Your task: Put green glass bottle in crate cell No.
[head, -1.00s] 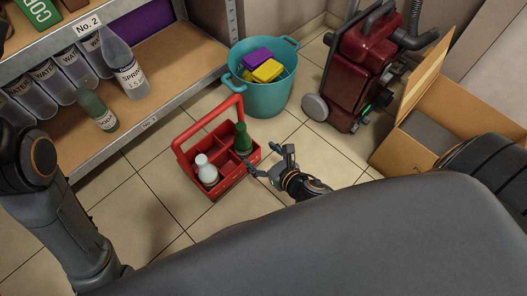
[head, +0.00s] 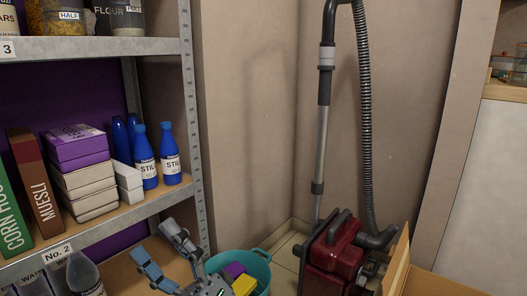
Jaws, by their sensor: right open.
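The green glass bottle and the red crate are outside the head view now. My right gripper (head: 152,241) shows at the bottom, in front of the lower part of the shelf unit and left of the teal bucket. Its two fingers are spread wide and nothing is between them. My left gripper is not in view.
A grey metal shelf (head: 95,233) marked No. 2 holds boxes and several blue bottles (head: 170,160). A teal bucket (head: 259,268) with a purple and a yellow item, a red vacuum cleaner (head: 334,256) and an open cardboard box (head: 440,284) stand to the right.

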